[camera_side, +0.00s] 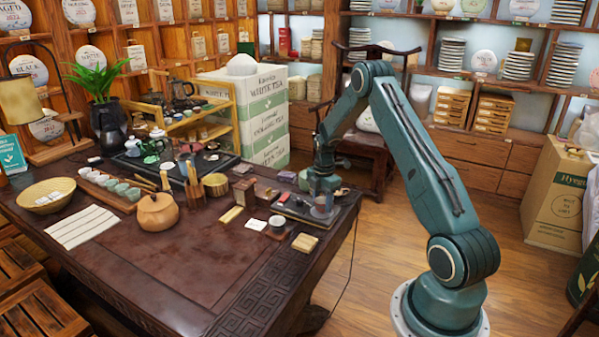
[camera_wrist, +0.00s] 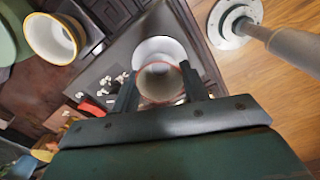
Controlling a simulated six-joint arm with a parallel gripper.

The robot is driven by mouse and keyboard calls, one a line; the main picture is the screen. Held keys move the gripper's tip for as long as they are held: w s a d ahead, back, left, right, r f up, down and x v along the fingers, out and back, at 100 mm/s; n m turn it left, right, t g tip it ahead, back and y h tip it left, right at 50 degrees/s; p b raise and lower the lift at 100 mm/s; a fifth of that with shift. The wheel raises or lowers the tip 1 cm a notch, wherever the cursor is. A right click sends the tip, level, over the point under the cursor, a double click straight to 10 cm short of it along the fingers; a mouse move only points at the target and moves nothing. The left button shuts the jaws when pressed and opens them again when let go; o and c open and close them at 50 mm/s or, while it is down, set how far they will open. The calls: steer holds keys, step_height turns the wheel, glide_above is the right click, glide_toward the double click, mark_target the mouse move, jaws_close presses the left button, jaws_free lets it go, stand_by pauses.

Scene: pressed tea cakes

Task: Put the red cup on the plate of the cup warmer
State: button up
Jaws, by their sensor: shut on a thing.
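In the wrist view, the red-rimmed cup (camera_wrist: 160,85) is between the two fingers of my gripper (camera_wrist: 158,72), which is shut on it. I look into its mouth; the interior looks greyish. A white round plate (camera_wrist: 157,47) shows just beyond the cup and is partly covered by it. I cannot tell whether the cup touches it. In the side view, my gripper (camera_side: 321,192) is low over the dark tray at the table's right end. The cup is small and indistinct there, and the fingers' contact with it is unclear.
The dark tray (camera_side: 345,206) lies along the table's right edge, with wooden floor beyond. Small boxes stand left of it.

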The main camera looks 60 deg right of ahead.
steer(key=shift+f, duration=0.1)
steer(key=o, duration=1)
step_height(320, 180, up, 12)
steer(key=shift+r, duration=0.15)
stand_by(0.6)
